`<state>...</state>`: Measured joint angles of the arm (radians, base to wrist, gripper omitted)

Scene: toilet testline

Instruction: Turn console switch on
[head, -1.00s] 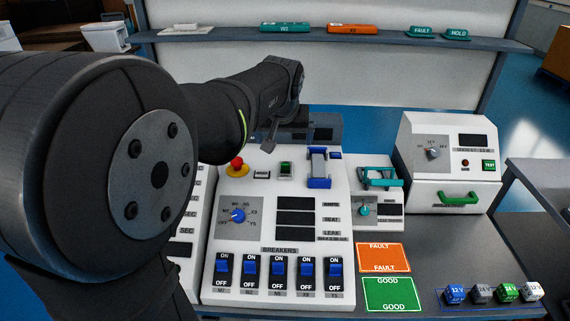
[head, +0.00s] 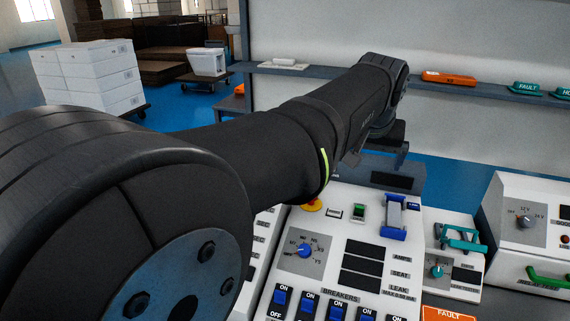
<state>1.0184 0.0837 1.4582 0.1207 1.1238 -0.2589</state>
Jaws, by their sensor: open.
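The white console (head: 335,262) stands in front of me in the head view. A small green rocker switch (head: 359,212) sits on its upper panel, between a small labelled plate and a blue-and-grey lever (head: 394,215). A blue rotary knob (head: 305,250) is lower left of it. I cannot tell from this view whether the rocker is on or off. My arm reaches across above the console's back edge.
A red-and-yellow stop button (head: 312,205) is partly covered by my arm. Blue breaker switches (head: 307,306) line the console's lower front. A teal-handled unit (head: 459,238) and a white tester (head: 525,223) stand to the right. A shelf (head: 300,74) runs behind.

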